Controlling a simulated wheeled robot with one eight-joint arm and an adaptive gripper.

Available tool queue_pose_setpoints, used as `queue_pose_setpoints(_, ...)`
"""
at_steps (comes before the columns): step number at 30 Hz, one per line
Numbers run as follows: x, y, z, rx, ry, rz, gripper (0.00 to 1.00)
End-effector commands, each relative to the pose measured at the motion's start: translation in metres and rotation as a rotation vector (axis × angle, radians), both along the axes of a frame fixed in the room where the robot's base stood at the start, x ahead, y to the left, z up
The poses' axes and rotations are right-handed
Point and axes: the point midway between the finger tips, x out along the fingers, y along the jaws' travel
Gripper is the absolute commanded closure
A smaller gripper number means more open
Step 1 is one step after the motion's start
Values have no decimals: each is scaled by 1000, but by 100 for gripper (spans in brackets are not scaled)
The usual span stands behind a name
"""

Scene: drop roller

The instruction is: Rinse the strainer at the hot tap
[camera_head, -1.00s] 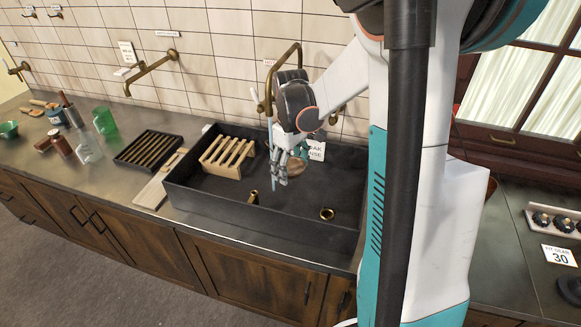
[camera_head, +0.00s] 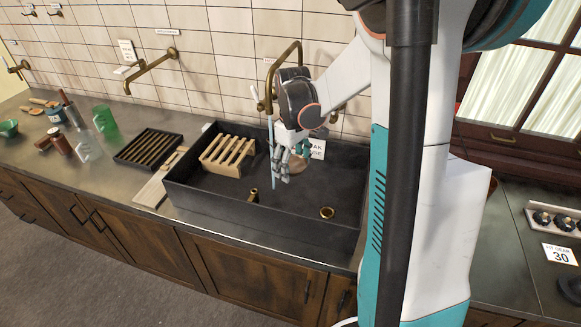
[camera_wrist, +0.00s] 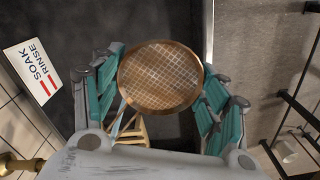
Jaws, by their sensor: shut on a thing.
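The strainer (camera_wrist: 160,75) is a round brown disc with a pale mesh. In the wrist view it sits between the teal-padded fingers of my gripper (camera_wrist: 170,88), which is shut on it. In the head view my gripper (camera_head: 283,172) is over the black sink, and the strainer (camera_head: 300,162) shows partly behind the fingers. The brass tap (camera_head: 284,56) arches above my wrist. A thin pale blue stream (camera_head: 272,150) drops into the sink beside the gripper. I cannot tell whether the stream touches the strainer.
The black sink (camera_head: 215,212) holds a wooden rack (camera_head: 228,153) and two brass fittings. A SOAK RINSE sign (camera_wrist: 32,70) stands at the sink's back edge. Left of the sink are a slatted black tray (camera_head: 148,148), bottles and jars. A second brass tap (camera_head: 152,68) is on the wall.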

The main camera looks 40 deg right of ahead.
Motion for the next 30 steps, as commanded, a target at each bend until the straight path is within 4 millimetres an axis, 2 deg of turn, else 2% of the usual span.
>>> queue_pose_setpoints(11, 0, 5, 0, 0, 0, -1, 56)
queue_pose_setpoints(30, -1, -6, 0, 0, 0, 0, 56)
